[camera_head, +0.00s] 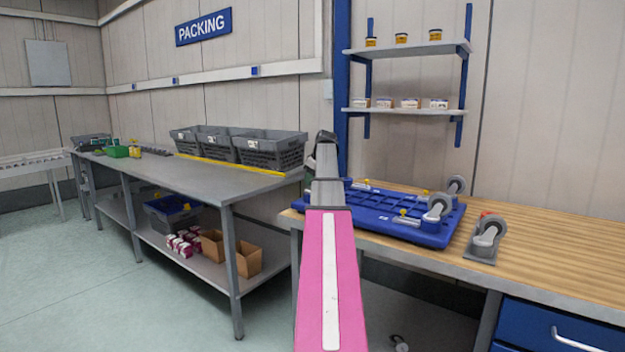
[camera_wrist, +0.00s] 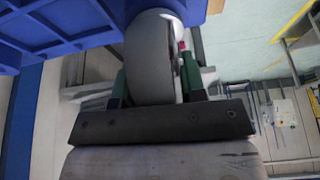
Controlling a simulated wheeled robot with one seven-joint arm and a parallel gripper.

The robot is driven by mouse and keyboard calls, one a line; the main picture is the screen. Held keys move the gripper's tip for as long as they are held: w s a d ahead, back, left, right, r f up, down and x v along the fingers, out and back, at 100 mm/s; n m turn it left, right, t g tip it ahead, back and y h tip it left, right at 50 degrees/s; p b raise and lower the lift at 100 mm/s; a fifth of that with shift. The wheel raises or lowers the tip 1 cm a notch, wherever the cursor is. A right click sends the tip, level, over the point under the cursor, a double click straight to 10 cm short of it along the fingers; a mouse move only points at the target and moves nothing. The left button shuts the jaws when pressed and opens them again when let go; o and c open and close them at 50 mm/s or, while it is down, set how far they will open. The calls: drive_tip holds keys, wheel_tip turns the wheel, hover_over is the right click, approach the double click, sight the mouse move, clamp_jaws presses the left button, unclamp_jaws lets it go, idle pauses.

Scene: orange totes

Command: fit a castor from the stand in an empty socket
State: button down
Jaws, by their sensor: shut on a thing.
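A blue dolly (camera_head: 375,212) lies with its underside up on the wooden bench. Castors stand at its right end, one at the back corner (camera_head: 457,185) and one nearer the front (camera_head: 437,207). Another castor (camera_head: 487,236) is on the grey stand (camera_head: 481,260) to the right of the dolly. In the wrist view my gripper (camera_wrist: 154,78) is shut on a castor, its grey wheel (camera_wrist: 149,55) between the two green fingers. The dolly's blue edge (camera_wrist: 60,28) is close by there; I cannot tell whether the castor touches it. In the head view my pink arm hides the gripper and the held castor.
Shelves (camera_head: 408,107) with small jars and boxes hang behind the bench. The wooden bench top (camera_head: 560,250) is clear at the right. A grey packing table (camera_head: 190,170) with crates (camera_head: 270,158) stands at the left.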

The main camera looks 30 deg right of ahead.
drive_tip(key=shift+f, duration=0.1)
drive_tip(key=c, duration=0.6)
unclamp_jaws()
drive_tip(key=v, duration=1)
drive_tip(key=shift+r, duration=0.35)
drive_tip(key=shift+s, duration=0.1)
